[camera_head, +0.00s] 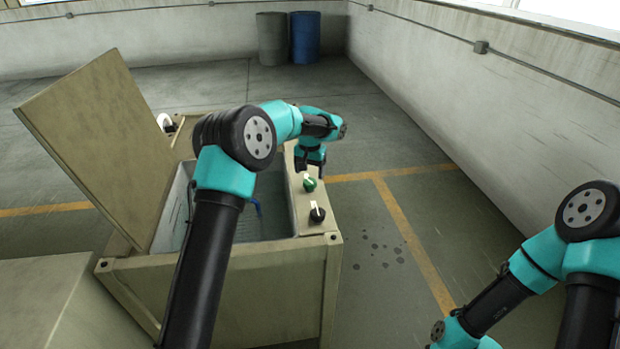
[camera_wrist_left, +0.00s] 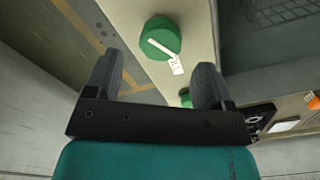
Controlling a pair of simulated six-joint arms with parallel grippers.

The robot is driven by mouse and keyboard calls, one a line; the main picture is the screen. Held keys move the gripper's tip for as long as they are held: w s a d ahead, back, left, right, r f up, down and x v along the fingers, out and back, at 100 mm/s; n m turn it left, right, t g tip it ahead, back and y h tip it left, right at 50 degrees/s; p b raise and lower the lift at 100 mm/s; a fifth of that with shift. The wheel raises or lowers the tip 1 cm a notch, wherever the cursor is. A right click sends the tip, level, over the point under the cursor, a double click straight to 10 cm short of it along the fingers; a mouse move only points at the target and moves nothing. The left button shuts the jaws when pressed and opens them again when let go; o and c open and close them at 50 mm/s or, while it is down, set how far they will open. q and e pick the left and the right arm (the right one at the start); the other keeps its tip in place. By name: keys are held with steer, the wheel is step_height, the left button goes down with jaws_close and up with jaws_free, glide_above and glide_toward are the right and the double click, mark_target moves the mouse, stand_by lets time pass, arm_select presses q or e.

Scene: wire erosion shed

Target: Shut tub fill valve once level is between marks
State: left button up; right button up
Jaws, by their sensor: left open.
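The open tub (camera_head: 277,251) is a beige cabinet with its lid (camera_head: 97,140) raised at the left. A green knob (camera_head: 309,184) with a white pointer and a black knob (camera_head: 317,213) with a white pointer sit on its right ledge. My left gripper (camera_head: 309,165) is over the ledge just beyond the green knob. In the left wrist view the gripper (camera_wrist_left: 156,80) is open, and the green knob (camera_wrist_left: 160,38) shows ahead of it, with a smaller green part (camera_wrist_left: 186,97) between the fingers, partly hidden. Level and marks cannot be made out. My right gripper is out of frame.
A blue hose (camera_head: 256,207) hangs inside the tub. A beige box (camera_head: 60,300) stands at the near left. Open floor with yellow lines (camera_head: 410,235) lies to the right, up to the wall (camera_head: 520,110). Two barrels, including a blue one (camera_head: 305,38), stand far back.

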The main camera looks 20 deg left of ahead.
mark_target(310, 181)
arm_select(q)
step_height(310, 181, up, 13)
stand_by(0.4)
